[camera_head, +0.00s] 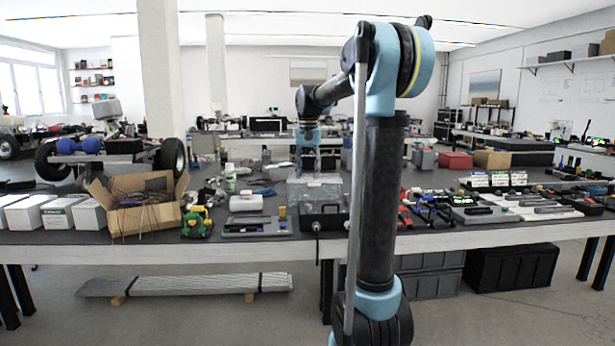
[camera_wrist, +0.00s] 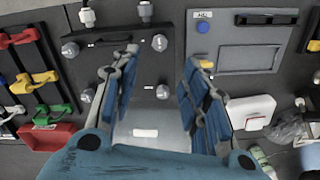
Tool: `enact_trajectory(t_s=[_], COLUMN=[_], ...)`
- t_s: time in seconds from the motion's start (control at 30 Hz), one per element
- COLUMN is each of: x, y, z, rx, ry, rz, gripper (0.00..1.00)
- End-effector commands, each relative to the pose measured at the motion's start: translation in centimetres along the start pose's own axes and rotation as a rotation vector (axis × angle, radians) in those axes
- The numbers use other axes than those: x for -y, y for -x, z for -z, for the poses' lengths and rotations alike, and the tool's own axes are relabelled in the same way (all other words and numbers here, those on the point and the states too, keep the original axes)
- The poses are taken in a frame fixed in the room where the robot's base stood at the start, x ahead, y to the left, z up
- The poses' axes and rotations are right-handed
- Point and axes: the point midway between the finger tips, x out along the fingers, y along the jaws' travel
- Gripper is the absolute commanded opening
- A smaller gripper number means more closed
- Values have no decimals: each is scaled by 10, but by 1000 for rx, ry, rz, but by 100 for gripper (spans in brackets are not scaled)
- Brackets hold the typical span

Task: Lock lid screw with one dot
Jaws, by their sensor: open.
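The dark box (camera_head: 322,222) stands near the front edge of the table, under my arm. In the wrist view the dark box (camera_wrist: 120,60) fills the middle, and round grey lid screws sit on its lid: one at upper left (camera_wrist: 70,49), one at upper right (camera_wrist: 160,43), one at lower right (camera_wrist: 163,91) and one at lower left (camera_wrist: 87,95). Their dots are too small to tell. My gripper (camera_wrist: 155,62) is open and empty above the lid, its blue fingers wide apart. In the head view my gripper (camera_head: 308,165) hangs over the box's rear part.
In the wrist view, a grey tray (camera_wrist: 215,70) with a blue button lies right of the box. A white case (camera_wrist: 250,112) is below it. Red, green and yellow clamps (camera_wrist: 35,80) lie to the left. A cardboard box (camera_head: 140,218) stands on the table.

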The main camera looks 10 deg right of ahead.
Motion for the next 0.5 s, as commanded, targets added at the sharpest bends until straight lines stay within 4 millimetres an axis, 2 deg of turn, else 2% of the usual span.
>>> enact_trajectory(t_s=[0.2, 0.3, 0.4, 0.5], x=[0, 0, 0, 0], y=[38, 49, 47, 36], z=[2, 2, 3, 3], rx=[0, -1, -1, -1], ry=[67, 91, 99, 99], rz=[0, 0, 0, 0], gripper=[42, 42, 42, 42])
